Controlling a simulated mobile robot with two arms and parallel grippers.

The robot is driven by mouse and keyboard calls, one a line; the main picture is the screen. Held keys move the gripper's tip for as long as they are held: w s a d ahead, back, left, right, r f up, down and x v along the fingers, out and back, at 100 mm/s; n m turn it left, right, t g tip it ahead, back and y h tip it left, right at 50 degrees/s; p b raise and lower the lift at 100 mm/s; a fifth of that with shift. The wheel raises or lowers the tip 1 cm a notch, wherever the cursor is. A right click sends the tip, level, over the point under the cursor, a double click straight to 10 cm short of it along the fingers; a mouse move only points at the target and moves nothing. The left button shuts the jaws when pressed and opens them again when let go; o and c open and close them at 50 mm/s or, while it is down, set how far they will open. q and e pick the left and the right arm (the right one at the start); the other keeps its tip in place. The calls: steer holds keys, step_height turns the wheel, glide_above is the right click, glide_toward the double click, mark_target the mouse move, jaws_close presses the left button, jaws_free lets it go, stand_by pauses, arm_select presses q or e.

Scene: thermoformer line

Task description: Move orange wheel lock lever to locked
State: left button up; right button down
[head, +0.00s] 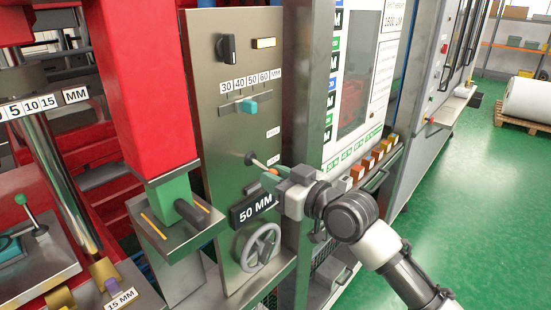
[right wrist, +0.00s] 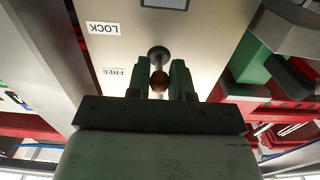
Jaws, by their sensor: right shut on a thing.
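The wheel lock lever has a thin metal rod and an orange knob (head: 271,171). It stands out from a dark round pivot (head: 250,158) on the grey metal panel. My right gripper (head: 273,173) is shut on the knob. In the right wrist view the knob (right wrist: 159,82) sits between the two fingers, with the pivot (right wrist: 158,53) just beyond. The labels LOCK (right wrist: 104,29) and FREE (right wrist: 113,72) appear upside down beside the lever. I cannot tell exactly which label the lever lines up with. My left gripper is not in view.
A handwheel (head: 261,247) and a dark 50 MM display (head: 254,209) are below the lever. A teal slider (head: 248,106) is above. A red column (head: 139,85) with a green block stands close left. The green floor at right is open.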

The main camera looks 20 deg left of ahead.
steer(key=shift+f, duration=0.3)
steer(key=shift+a+f+b, duration=0.3)
steer(key=shift+f+b, duration=0.55)
steer(key=c, duration=1.4)
jaws_free()
steer(key=shift+w, duration=0.1)
steer(key=o, duration=0.5)
steer(key=shift+w+a+r, duration=0.1)
steer(key=shift+a, duration=0.2)
steer(key=shift+d+r, duration=0.1)
